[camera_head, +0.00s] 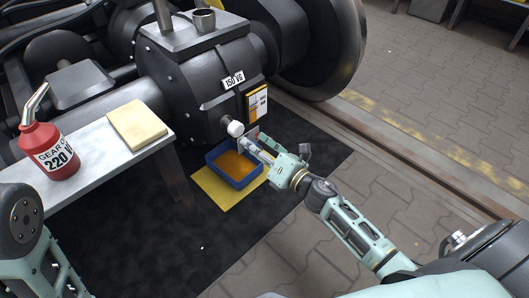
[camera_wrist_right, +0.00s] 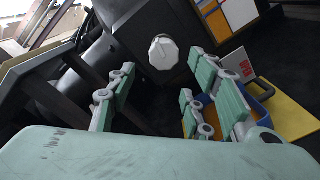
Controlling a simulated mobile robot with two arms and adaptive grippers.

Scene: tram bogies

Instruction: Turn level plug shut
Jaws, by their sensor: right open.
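The level plug (camera_head: 235,128) is a white, many-sided knob low on the front of the dark gearbox (camera_head: 195,85). It also shows in the right wrist view (camera_wrist_right: 163,52), seated against the dark housing. My right gripper (camera_head: 246,140) is just in front of the plug, to its lower right in the head view. In the right wrist view its fingers (camera_wrist_right: 165,85) are spread and empty, with the plug beyond the gap between them. I see no contact with the plug. Of my left arm only a part shows at the lower left; its gripper is out of view.
A blue tray (camera_head: 213,167) holding orange-brown liquid stands on a yellow mat (camera_head: 212,193) below the plug. A grey bench (camera_head: 88,160) at the left carries a red gear oil can (camera_head: 48,150) and a yellow cloth (camera_head: 137,124). A rail runs along the right.

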